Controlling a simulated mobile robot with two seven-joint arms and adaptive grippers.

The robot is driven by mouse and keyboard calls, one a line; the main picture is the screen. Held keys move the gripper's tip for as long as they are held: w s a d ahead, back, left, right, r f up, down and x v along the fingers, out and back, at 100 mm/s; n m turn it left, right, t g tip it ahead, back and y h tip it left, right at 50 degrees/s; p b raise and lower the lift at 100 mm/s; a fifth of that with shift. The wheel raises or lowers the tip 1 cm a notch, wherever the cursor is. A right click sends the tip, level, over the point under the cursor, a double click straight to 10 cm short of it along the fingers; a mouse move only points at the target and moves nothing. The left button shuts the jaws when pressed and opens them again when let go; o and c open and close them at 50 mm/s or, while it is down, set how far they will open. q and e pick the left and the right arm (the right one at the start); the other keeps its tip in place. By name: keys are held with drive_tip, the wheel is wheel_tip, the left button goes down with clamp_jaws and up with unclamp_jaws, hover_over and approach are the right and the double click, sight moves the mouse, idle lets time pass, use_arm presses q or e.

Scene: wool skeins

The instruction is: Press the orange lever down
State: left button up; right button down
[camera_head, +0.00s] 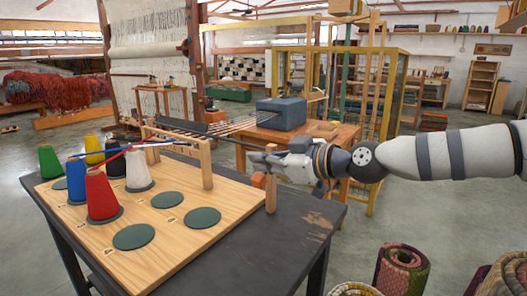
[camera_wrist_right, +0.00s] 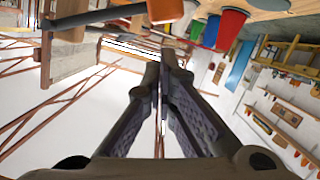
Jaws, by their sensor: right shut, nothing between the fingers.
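A small orange block (camera_head: 258,181), which looks like the lever's end, sits beside the wooden post (camera_head: 271,192) at the right edge of the wooden board. My right gripper (camera_head: 255,158) comes in from the right, shut and empty, with its fingertips just above the orange piece. I cannot tell whether they touch. In the right wrist view the shut fingers (camera_wrist_right: 165,62) point up the picture, and an orange piece (camera_wrist_right: 165,10) shows beyond their tips at the top edge. The lever's full shape is partly hidden. My left gripper is not in view.
The board (camera_head: 180,250) on the dark table (camera_head: 285,245) holds several coloured cones, including a red one (camera_head: 101,197), and empty green discs (camera_head: 134,237). Coloured strands run to a wooden guide frame (camera_head: 205,165). A blue-grey box (camera_head: 281,114) stands behind. Rolled rugs (camera_head: 402,270) stand front right.

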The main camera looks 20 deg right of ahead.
wheel_tip(320, 180, up, 6)
drive_tip(key=s+a+p, duration=0.1)
drive_tip(key=s+p, duration=0.1)
drive_tip(key=p, duration=0.1)
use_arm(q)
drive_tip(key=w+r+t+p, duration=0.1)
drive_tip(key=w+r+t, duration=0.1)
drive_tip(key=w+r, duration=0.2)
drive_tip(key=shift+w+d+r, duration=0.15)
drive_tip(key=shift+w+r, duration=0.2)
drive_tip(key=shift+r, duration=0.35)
use_arm(e)
drive_tip(key=f+v, duration=0.2)
drive_tip(key=v, duration=0.6)
drive_tip(key=shift+s+d, duration=0.2)
drive_tip(key=shift+s, duration=0.3)
